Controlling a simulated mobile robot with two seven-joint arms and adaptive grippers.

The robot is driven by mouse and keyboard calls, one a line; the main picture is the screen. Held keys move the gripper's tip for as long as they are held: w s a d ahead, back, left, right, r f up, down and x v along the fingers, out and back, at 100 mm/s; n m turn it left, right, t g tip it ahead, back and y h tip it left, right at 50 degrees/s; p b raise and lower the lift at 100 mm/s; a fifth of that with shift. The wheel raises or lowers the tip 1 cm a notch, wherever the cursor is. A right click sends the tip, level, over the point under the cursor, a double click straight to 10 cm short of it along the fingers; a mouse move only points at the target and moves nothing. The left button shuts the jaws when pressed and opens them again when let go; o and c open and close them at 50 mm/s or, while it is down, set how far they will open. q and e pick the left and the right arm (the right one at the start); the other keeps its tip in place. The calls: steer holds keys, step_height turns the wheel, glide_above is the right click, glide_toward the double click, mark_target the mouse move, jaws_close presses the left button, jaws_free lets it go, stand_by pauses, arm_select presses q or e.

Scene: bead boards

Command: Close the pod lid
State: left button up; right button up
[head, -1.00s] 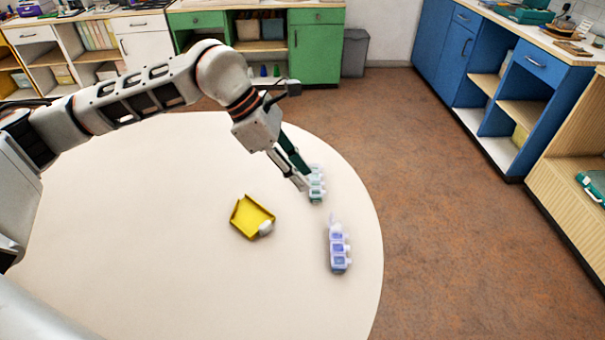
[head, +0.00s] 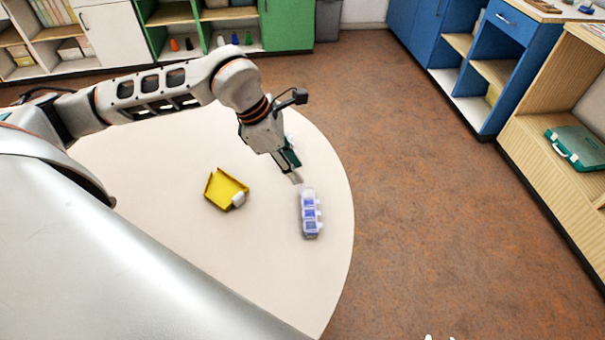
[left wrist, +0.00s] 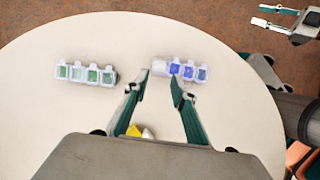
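A blue pod row (head: 311,214) lies near the table's right edge. Its far end is pale and clear, and it shows as a whitish cell (left wrist: 158,67) at the row's left end in the left wrist view. I cannot tell clearly how that lid stands. A green pod row (left wrist: 86,73) lies to the left in the left wrist view; my arm mostly hides it in the head view. My left gripper (head: 294,173) points down close to the blue row's far end. Its fingers are apart and empty. My right gripper (left wrist: 272,16) hangs off the table, fingers apart.
A yellow tray (head: 222,190) with a white piece (head: 239,199) at its corner lies left of the blue row. The round table (head: 270,265) is bare around them. Shelves and blue cabinets (head: 505,60) stand well away across the floor.

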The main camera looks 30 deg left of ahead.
mark_target(302, 188)
arm_select(q)
steer(key=shift+x, duration=1.7)
jaws_close()
steer(key=shift+d, duration=0.1)
steer(key=shift+r, duration=0.15)
